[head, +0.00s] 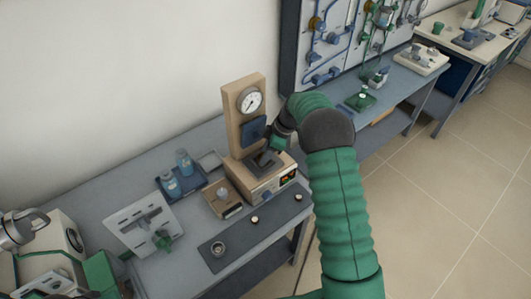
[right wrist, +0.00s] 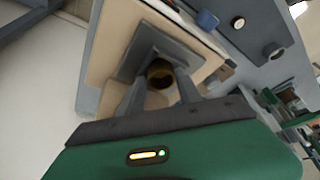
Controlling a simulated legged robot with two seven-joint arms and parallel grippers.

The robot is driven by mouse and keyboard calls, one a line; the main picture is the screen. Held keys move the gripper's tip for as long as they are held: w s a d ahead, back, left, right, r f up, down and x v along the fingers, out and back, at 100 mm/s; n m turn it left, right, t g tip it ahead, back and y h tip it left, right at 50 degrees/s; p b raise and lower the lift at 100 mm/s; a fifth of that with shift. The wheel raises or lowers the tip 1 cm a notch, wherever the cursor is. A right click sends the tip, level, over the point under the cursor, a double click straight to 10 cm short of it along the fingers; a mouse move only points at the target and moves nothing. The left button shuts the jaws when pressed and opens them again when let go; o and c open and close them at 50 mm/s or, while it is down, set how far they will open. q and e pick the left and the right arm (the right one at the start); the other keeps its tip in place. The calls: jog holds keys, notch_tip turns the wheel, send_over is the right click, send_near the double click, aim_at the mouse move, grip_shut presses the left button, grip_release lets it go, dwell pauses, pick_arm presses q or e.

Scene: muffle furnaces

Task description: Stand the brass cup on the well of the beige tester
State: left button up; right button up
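The beige tester (head: 238,127) stands on the bench in the head view, with a round gauge on its column. My right gripper (head: 268,155) reaches in at the tester's base from the right; its fingertips are small and partly hidden there. In the right wrist view, the brass cup (right wrist: 160,73) is between the two finger ends of my right gripper (right wrist: 160,80), which close in on its sides. A grey plate (right wrist: 135,62) of the tester lies just behind the cup. I cannot tell whether the cup touches it. The well itself is hidden. A green block at lower left may be my left gripper (head: 104,272); its fingers are not clear.
Left of the tester are a small beige box (head: 222,203), a blue tray with bottles (head: 181,185) and a white panel (head: 128,222). A dark mat (head: 235,245) with small round pieces lies in front. A pipe board (head: 330,50) stands behind.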

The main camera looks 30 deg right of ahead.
jog(key=shift+o, duration=1.1)
pick_arm(q)
jog(key=shift+s+a, duration=0.1)
jog(key=shift+a, duration=0.05)
pick_arm(e)
jog(key=shift+o, duration=0.3)
jog(key=shift+a+r, duration=0.1)
jog(key=shift+a, duration=0.1)
pick_arm(q)
jog(key=shift+a, duration=0.1)
pick_arm(e)
jog(key=shift+r, duration=0.1)
jog(key=v, duration=1.1)
pick_arm(q)
jog(key=shift+a+f, duration=0.1)
jog(key=shift+f, duration=0.15)
pick_arm(e)
jog(key=s+a+f+m+h, duration=0.1)
jog(key=s+a+f+m, duration=0.2)
jog(key=s+a, duration=0.7)
jog(key=s+a+f+m+h, duration=0.2)
jog(key=s+a+m, duration=0.4)
jog(key=s+a, duration=0.5)
jog(key=shift+s+f+m+h, duration=0.3)
jog(key=shift+f+m, duration=0.1)
jog(key=shift+f, duration=0.45)
pick_arm(q)
jog(key=shift+d, duration=0.25)
pick_arm(e)
jog(key=shift+d, duration=0.35)
